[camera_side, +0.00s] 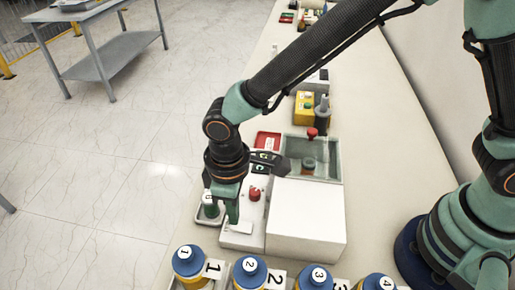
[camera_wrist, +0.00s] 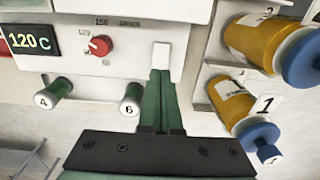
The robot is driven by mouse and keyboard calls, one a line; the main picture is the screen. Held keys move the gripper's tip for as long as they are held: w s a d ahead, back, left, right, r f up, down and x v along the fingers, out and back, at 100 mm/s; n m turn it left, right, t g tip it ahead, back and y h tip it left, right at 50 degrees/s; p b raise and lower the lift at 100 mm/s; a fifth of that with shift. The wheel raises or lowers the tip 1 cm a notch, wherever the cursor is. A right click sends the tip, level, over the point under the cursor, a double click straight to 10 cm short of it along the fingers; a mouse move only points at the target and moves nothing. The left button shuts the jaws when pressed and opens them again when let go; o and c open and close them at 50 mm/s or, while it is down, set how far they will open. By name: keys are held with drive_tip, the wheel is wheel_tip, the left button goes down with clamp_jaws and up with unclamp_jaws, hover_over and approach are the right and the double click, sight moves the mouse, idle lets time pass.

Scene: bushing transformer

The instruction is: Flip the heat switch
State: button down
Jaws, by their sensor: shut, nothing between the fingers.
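The heat unit is a white box. Its front panel (camera_side: 231,240) carries a red dial (camera_side: 255,194), which also shows in the wrist view (camera_wrist: 100,45) beside a display (camera_wrist: 32,41) reading 120 C. A white rectangular piece that looks like the heat switch (camera_wrist: 162,58) is on the panel, right of the dial in the wrist view. My gripper (camera_side: 233,222) points down over this panel, with its green fingers shut and empty. In the wrist view the fingertips (camera_wrist: 160,74) are at the near end of the switch. I cannot tell whether they touch it, or which way the switch is set.
Blue-capped bottles numbered 1 (camera_side: 190,261) to 4 stand in front of the unit. Bottles 1 (camera_wrist: 235,102) and 2 (camera_wrist: 265,42) lie right in the wrist view. Green vials 4 (camera_wrist: 55,92) and 6 (camera_wrist: 133,98) sit close left of the fingers. An open basin (camera_side: 327,172) is behind.

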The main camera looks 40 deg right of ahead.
drive_tip(key=shift+f, duration=0.95)
idle(0.6)
drive_tip(key=shift+r, duration=3.55)
